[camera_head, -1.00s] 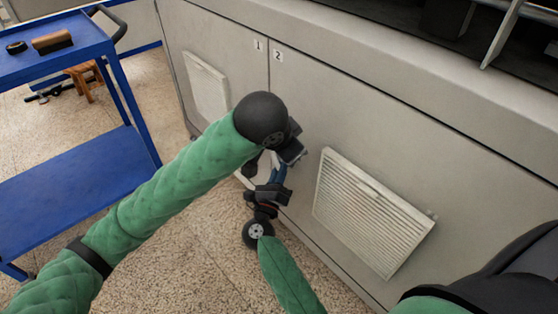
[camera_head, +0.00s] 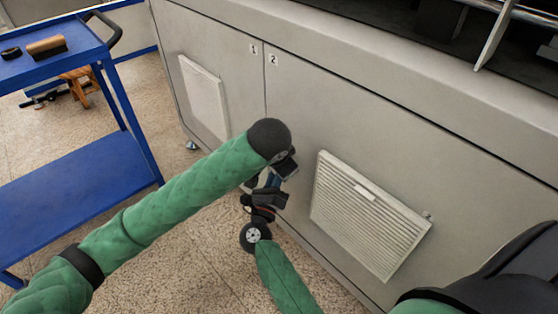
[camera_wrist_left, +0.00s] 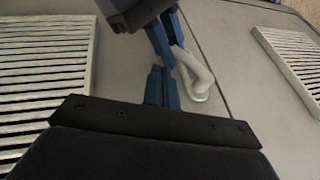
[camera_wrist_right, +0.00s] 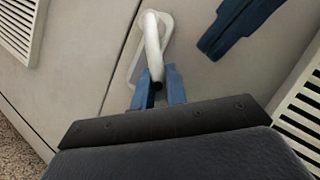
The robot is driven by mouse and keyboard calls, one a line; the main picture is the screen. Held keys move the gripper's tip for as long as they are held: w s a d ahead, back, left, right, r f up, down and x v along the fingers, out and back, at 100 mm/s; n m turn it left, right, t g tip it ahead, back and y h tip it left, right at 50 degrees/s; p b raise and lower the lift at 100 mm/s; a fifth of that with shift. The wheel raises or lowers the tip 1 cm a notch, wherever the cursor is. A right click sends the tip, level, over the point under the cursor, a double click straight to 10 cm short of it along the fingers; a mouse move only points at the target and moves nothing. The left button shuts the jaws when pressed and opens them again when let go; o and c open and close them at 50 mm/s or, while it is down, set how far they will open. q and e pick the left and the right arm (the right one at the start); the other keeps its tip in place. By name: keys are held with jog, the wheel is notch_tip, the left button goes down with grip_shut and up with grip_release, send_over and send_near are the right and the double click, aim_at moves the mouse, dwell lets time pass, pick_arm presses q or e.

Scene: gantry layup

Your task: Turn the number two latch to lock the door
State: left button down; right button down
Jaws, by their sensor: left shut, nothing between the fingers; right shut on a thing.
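The white latch handle (camera_wrist_right: 151,45) is bent and stands on a pale plate on the door, just right of the door seam in the right wrist view. It also shows in the left wrist view (camera_wrist_left: 197,78). My right gripper (camera_wrist_right: 158,90) is shut on the handle's free end. My left gripper (camera_wrist_left: 160,88) is shut and empty, apart from the handle and to one side of it. Its blue fingers show at the top of the right wrist view (camera_wrist_right: 237,28). In the head view my left arm hides the latch; my left gripper (camera_head: 273,180) is above my right gripper (camera_head: 263,205).
The grey cabinet has number label 1 (camera_head: 253,49) and number label 2 (camera_head: 273,59) on either side of the seam. A louvred vent (camera_head: 365,215) is on the right door, another vent (camera_head: 203,97) on the left. A blue cart (camera_head: 75,195) stands at the left.

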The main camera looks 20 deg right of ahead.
pick_arm(q)
jog(key=shift+w+a+f, duration=0.1)
jog(key=shift+w+f, duration=0.4)
jog(key=shift+w, duration=0.2)
jog(key=shift+w+a+f, duration=0.1)
jog(key=shift+w+f, duration=0.35)
jog(key=shift+w, duration=0.2)
jog(key=shift+w+a+f, duration=0.1)
jog(key=shift+w+f, duration=0.25)
jog(key=shift+f, duration=0.05)
pick_arm(e)
jog(key=shift+r, duration=0.1)
pick_arm(q)
jog(key=shift+f, duration=0.2)
pick_arm(e)
jog(key=c, duration=1.4)
grip_release()
jog(key=shift+r, duration=0.1)
jog(key=shift+s, duration=0.1)
